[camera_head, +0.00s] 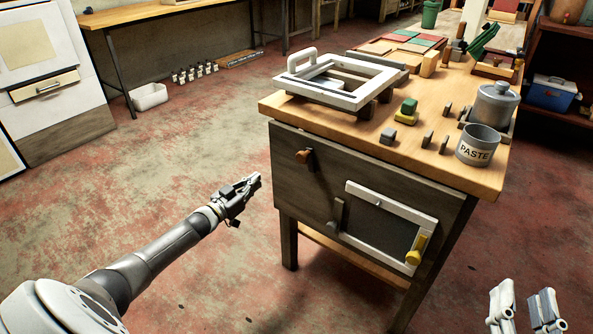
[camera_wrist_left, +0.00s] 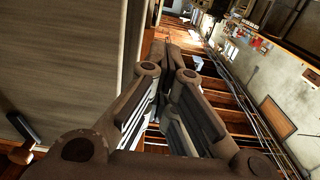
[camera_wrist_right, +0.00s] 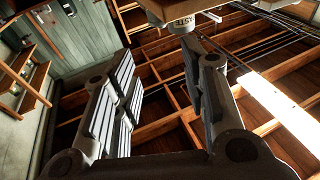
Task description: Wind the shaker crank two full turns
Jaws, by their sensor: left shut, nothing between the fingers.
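A grey lever (camera_head: 338,214) and a yellow handle (camera_head: 416,249) sit lower, by a white-framed dark window. I cannot tell for certain which is the shaker crank. My left gripper (camera_head: 257,179) is shut and empty, left of the panel and apart from the knob. My right gripper (camera_head: 525,306) is open and empty at the lower right.
On the benchtop stand a white frame (camera_head: 335,82) with a handle, small blocks, a PASTE can (camera_head: 478,146) and a lidded pot (camera_head: 494,104). A blue box (camera_head: 551,94) sits on the right shelf.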

